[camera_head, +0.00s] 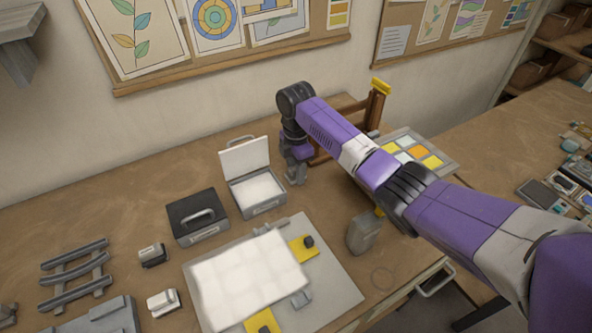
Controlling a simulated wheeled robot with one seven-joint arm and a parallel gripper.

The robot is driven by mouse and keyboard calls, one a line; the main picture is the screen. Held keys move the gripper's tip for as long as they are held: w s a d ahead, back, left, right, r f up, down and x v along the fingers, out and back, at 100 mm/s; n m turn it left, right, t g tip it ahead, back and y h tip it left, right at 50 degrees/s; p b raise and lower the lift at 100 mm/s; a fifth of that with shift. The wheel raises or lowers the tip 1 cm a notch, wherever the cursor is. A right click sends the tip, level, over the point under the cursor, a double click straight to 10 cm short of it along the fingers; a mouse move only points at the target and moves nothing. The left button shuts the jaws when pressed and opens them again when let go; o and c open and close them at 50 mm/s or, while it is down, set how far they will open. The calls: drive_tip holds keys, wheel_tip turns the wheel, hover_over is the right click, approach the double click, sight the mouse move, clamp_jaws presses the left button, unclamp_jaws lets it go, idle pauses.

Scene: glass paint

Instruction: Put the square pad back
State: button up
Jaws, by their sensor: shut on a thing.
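My gripper (296,178) is over the table, just right of an open tin. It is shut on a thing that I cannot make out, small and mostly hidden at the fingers. The open tin (262,209) is grey with a raised lid (244,156) and a white surface inside. I cannot tell for sure which thing is the square pad. Two small grey-and-white blocks, one dark-sided (152,254) and one pale (163,302), lie on the table at the left.
A black case (197,216) stands left of the tin. A board (338,283) bears a white sheet (247,277) and yellow plates with black knobs (303,248). A grey container (363,234), a colour palette (437,158) and a wooden stand (374,107) are near my arm. Slatted rack (75,274) at left.

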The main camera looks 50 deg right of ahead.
drive_tip(key=shift+f, duration=0.15)
drive_tip(key=o, duration=1.3)
wheel_tip(320, 180, up, 12)
drive_tip(key=shift+r+b, duration=0.2)
drive_tip(key=shift+b, duration=0.5)
drive_tip(key=shift+f, duration=0.1)
